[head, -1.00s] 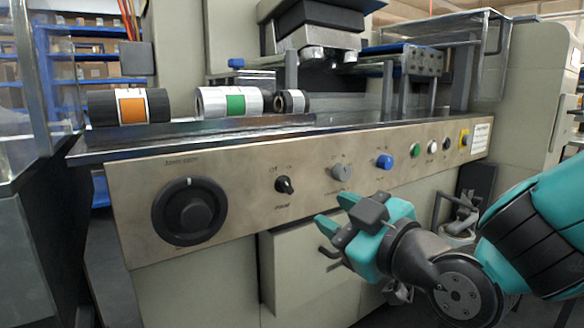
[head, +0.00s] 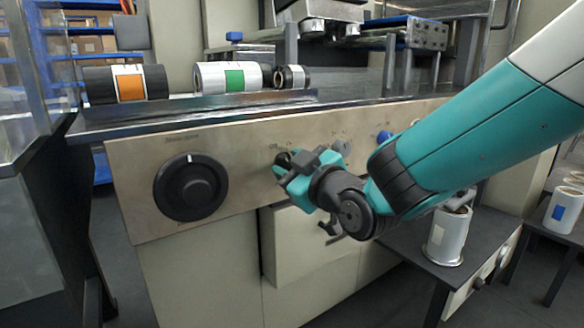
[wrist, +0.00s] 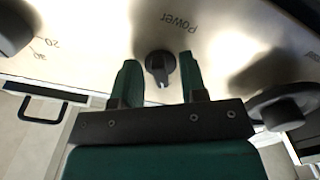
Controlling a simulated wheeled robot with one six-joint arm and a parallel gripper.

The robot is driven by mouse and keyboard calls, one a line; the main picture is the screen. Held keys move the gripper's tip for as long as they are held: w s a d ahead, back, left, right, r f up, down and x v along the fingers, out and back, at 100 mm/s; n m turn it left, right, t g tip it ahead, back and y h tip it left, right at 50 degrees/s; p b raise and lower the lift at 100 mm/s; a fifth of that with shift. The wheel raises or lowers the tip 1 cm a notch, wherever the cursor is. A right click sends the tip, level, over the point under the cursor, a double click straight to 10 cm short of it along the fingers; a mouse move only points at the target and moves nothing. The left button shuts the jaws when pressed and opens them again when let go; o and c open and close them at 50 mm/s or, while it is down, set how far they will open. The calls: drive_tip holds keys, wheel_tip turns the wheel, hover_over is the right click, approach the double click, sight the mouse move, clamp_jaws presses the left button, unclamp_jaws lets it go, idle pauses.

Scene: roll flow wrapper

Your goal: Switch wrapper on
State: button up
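The black Power knob (wrist: 160,66) shows in the wrist view between the two green fingertips of my gripper (wrist: 158,76). The upside-down word "Power" is printed beside it on the panel. The fingers stand apart on either side of the knob, with narrow gaps; contact cannot be told. In the head view my gripper (head: 287,167) is at the wrapper's front panel (head: 240,140) and mostly covers this knob. The knob's exact setting is hard to read.
A large black dial (head: 190,187) is left of my gripper. A grey knob (wrist: 283,107) is close on the right in the wrist view, and a blue button (head: 384,137) is farther right. Several rolls, one with an orange label (head: 130,83), lie on the machine above.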

drive_tip(key=shift+c, duration=0.4)
clamp_jaws()
drive_tip(key=shift+m, duration=0.3)
drive_tip(key=m, duration=0.5)
drive_tip(key=shift+s+m, duration=0.1)
drive_tip(key=shift+m, duration=0.2)
drive_tip(key=m, duration=0.5)
drive_tip(key=shift+a+m, duration=0.15)
drive_tip(key=shift+m, duration=0.15)
drive_tip(key=shift+o, duration=0.4)
unclamp_jaws()
